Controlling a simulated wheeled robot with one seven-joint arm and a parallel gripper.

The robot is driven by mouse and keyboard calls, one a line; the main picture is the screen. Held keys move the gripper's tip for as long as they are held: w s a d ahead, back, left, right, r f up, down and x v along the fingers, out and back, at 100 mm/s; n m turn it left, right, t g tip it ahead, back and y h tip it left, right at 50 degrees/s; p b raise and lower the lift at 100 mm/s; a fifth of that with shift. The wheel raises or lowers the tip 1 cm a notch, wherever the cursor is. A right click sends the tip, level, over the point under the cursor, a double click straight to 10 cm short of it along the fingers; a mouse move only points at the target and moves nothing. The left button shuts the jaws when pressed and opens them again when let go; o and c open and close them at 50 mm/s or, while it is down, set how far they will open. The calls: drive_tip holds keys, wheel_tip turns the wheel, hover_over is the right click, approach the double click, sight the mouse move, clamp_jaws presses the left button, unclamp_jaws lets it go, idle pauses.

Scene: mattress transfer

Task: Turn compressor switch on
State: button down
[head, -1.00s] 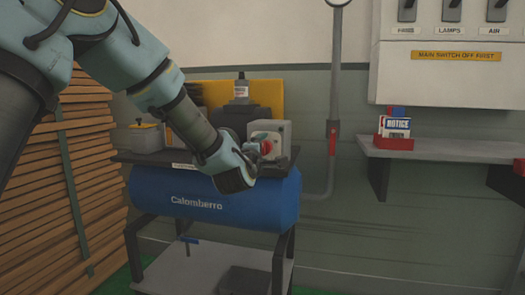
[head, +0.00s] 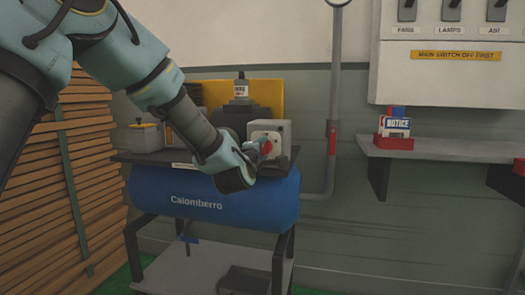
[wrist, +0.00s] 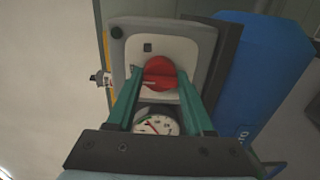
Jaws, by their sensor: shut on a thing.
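The compressor is a blue tank (head: 150,190) marked "Calomberro" on a dark frame, with a motor (head: 240,117) and a grey switch box (head: 284,135) on top. The box carries a red rotary switch, seen in the wrist view (wrist: 160,73) between my two green fingers. My gripper (head: 264,146) is at the front of the box in the head view. In the wrist view my gripper (wrist: 160,80) is shut on the red knob, one finger on each side. A round white gauge (wrist: 157,125) shows below the knob. My fingers and wrist hide part of the box.
A grey shelf (head: 450,150) with a red holder and notice cards (head: 394,130) is on the right wall. A white switch panel (head: 400,75) hangs above it. Stacked wooden slats (head: 85,190) stand at left. A grey pipe (head: 336,80) runs down the wall.

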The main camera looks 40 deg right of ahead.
drive_tip(key=shift+f, duration=0.1)
drive_tip(key=m+b, duration=0.6)
drive_tip(key=m, duration=0.5)
drive_tip(key=shift+m, duration=0.3)
idle(0.4)
drive_tip(key=shift+c, duration=1.4)
unclamp_jaws()
drive_tip(key=shift+a, duration=0.1)
